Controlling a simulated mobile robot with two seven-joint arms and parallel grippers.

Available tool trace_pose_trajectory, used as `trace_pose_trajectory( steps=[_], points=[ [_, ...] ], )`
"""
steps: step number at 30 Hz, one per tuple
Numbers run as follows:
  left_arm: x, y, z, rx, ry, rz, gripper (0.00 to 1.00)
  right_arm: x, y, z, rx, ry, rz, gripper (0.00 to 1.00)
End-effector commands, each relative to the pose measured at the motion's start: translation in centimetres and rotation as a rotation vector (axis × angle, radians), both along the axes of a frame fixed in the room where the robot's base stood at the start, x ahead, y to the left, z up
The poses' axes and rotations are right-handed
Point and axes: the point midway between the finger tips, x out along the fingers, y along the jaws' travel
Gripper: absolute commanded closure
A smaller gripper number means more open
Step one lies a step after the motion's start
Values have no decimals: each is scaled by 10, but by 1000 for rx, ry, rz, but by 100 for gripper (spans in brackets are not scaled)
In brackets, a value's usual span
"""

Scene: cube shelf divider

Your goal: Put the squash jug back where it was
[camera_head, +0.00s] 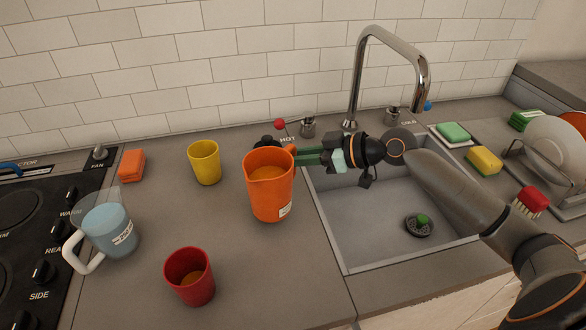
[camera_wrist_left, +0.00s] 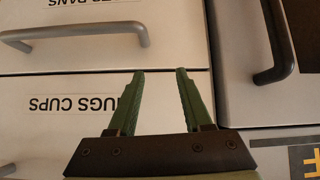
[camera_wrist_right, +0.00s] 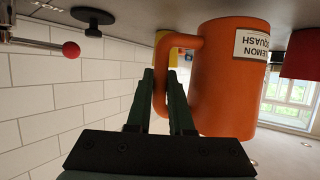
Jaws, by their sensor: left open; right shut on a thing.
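The orange squash jug (camera_head: 268,192) is upright at the counter's middle, left of the sink, with orange liquid inside. In the right wrist view the jug (camera_wrist_right: 222,85) carries a label reading "LEMON SQUASH". My right gripper (camera_head: 300,157) reaches in from the right and is shut on the jug's handle (camera_wrist_right: 178,75). Whether the jug's base touches the counter I cannot tell. My left gripper (camera_wrist_left: 163,75) is open and empty, facing drawer fronts in the left wrist view; it is not in the head view.
A yellow cup (camera_head: 205,163) stands behind left of the jug, a red cup (camera_head: 190,277) with some liquid in front left. A blue jug (camera_head: 108,231) stands beside the stove (camera_head: 30,240). The sink (camera_head: 375,225) and tap (camera_head: 355,75) lie right. An orange sponge (camera_head: 132,165) lies at the back left.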

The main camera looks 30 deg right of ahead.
Motion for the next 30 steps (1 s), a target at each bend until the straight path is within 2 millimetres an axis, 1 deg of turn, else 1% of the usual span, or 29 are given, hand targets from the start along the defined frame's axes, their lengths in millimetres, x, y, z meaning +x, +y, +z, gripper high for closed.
trace_pose_trajectory(
  steps=[3, 6, 9, 15, 19, 20, 27, 30],
  points=[
    [0, 0, 2, 0, 0, 0, 50, 1, 0, -16, 8, 3, -1, 100],
    [0, 0, 3, 0, 0, 0, 50, 1, -1, -26, 6, 0, -3, 100],
    [0, 0, 3, 0, 0, 0, 50, 1, -1, -30, 5, -2, -2, 100],
    [0, 0, 3, 0, 0, 0, 50, 1, -1, -30, 4, -3, -2, 100],
    [0, 0, -2, 0, 0, 0, 50, 1, -1, -34, 4, -3, -2, 100],
    [0, 0, -1, 0, 0, 0, 50, 1, -1, -35, 0, 1, 0, 78],
    [0, 0, 0, 0, 0, 0, 50, 1, -1, -35, 0, 1, 0, 51],
    [0, 0, 0, 0, 0, 0, 50, 1, -1, -35, 0, 1, 0, 50]
  ],
)
